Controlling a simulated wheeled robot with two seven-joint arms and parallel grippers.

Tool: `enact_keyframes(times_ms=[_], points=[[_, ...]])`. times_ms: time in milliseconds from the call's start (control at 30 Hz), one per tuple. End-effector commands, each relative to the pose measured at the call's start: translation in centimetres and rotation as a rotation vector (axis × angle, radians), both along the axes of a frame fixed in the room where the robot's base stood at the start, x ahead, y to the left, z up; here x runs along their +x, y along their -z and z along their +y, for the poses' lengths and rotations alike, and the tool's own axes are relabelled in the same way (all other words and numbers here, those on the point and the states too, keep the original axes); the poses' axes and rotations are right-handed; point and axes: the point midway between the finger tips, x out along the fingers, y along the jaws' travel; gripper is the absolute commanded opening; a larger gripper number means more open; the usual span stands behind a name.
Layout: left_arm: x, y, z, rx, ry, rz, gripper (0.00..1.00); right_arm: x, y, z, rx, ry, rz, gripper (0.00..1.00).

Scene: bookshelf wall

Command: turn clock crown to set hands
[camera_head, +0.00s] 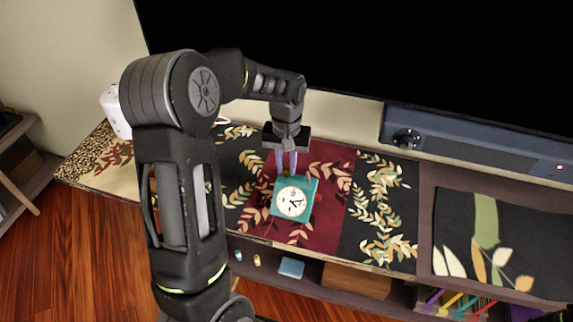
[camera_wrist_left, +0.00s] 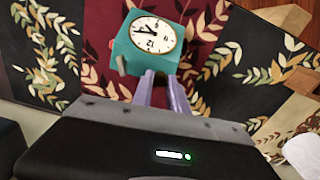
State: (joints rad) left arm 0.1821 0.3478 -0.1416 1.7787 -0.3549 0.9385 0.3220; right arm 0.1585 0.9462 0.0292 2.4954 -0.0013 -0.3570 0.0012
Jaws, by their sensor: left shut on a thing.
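A teal box-shaped clock (camera_head: 278,210) with a round cream face, dark numerals and dark hands stands on the patterned runner. In the left wrist view the clock (camera_wrist_left: 125,55) shows at the top centre, with a small red part on its left side. My left gripper (camera_head: 287,172) comes down from above at the clock's far edge, its two pale purple fingers close together. In the left wrist view the fingertips (camera_wrist_left: 164,78) meet the clock's near edge. They are shut on the crown, which is mostly hidden between them. My right gripper is not in view.
The runner (camera_head: 330,205) has dark red and black panels with leaf patterns. A large black screen (camera_head: 400,50) and a dark blue bar with a knob (camera_head: 406,138) stand behind. A white object (camera_head: 113,110) sits at the far left. Shelves with small items lie below the front edge.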

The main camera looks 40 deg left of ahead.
Motion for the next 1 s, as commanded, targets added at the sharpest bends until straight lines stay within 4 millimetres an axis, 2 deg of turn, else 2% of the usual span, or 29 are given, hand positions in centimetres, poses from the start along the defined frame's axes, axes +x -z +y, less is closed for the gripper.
enact_keyframes(times_ms=[1000], points=[[0.04, -0.08, 0.01, 0.000, 0.963, -0.002, 0.00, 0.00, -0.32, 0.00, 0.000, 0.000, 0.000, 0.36]])
